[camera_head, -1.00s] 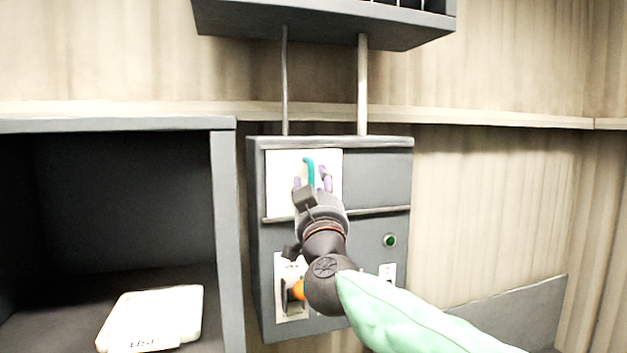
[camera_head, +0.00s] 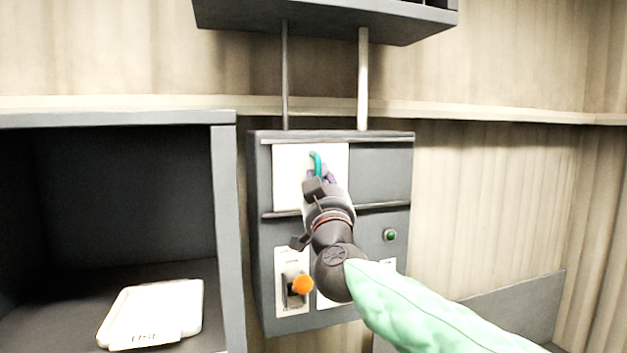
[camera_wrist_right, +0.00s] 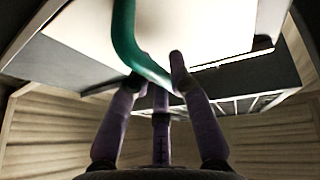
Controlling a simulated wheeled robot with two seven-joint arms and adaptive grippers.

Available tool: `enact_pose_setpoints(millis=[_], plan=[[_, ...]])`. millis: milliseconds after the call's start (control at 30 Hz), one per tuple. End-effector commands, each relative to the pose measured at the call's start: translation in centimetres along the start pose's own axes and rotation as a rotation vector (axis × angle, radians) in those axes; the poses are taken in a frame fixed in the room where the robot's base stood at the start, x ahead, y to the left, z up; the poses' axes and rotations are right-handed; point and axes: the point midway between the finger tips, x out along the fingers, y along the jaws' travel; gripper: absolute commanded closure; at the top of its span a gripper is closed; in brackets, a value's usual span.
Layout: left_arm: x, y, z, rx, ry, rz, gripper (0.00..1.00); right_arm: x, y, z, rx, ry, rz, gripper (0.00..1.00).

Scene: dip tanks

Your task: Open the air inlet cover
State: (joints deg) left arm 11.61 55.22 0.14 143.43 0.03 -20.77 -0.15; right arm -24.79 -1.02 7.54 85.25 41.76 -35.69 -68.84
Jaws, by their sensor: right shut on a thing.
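The air inlet cover is a white panel (camera_head: 290,178) on the upper left of the grey wall box, between two horizontal rails. A teal curved handle (camera_head: 316,163) stands out from it. My right gripper (camera_head: 319,174) is at the handle, its purple fingers partly hidden behind the wrist. In the right wrist view the fingers (camera_wrist_right: 158,82) are shut on the teal handle (camera_wrist_right: 124,32), with the white cover (camera_wrist_right: 185,25) just beyond. My left gripper is not in view.
The grey box (camera_head: 380,175) has bare face right of the cover. Below are a switch with an orange knob (camera_head: 302,284) and a green button (camera_head: 390,235). A dark open shelf on the left holds a white labelled case (camera_head: 155,310). Two pipes run up to an overhead unit (camera_head: 330,22).

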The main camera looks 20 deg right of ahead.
Motion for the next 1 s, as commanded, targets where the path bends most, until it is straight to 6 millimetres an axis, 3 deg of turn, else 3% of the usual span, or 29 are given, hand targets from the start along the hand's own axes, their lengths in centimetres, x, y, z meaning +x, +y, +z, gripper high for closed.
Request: enact_pose_setpoints(millis=[300, 500, 700, 1000], plan=[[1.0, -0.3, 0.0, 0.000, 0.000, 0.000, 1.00, 1.3, 7.7, 0.8, -0.005, 0.000, 0.009, 1.00], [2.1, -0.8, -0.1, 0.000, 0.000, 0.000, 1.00, 2.0, 11.7, 1.2, -0.004, 0.000, 0.007, 1.00], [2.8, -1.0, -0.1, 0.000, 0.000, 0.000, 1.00, 2.5, 13.8, 1.3, -0.003, -0.001, 0.003, 1.00], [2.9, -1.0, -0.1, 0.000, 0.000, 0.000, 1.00, 2.6, 14.3, 1.2, -0.001, -0.001, 0.001, 1.00]])
